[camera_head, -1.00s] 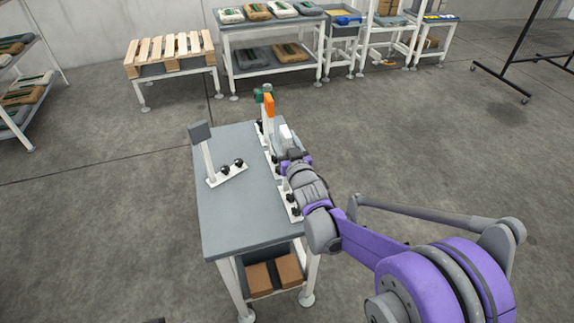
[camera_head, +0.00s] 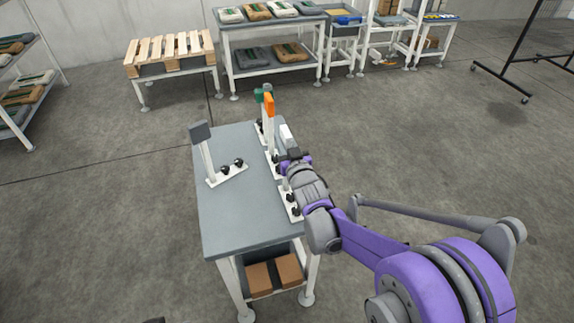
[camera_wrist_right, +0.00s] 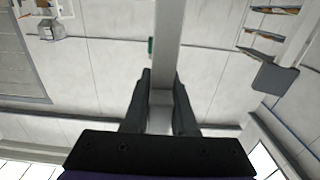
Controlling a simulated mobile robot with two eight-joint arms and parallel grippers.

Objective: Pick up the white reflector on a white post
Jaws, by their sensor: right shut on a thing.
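The white reflector (camera_head: 286,132) shows near the right edge of the table, just beyond my right gripper (camera_head: 286,152). In the right wrist view its white post (camera_wrist_right: 168,40) runs between the two dark fingers of my right gripper (camera_wrist_right: 161,88), which are shut on it. My left gripper is not in view.
The grey-topped table (camera_head: 231,214) also carries a grey plate on a white post (camera_head: 200,131), an orange reflector (camera_head: 269,104) and a green one (camera_head: 257,96) close beyond the white one. Black knobs stand on the base plates. The table's front is clear.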

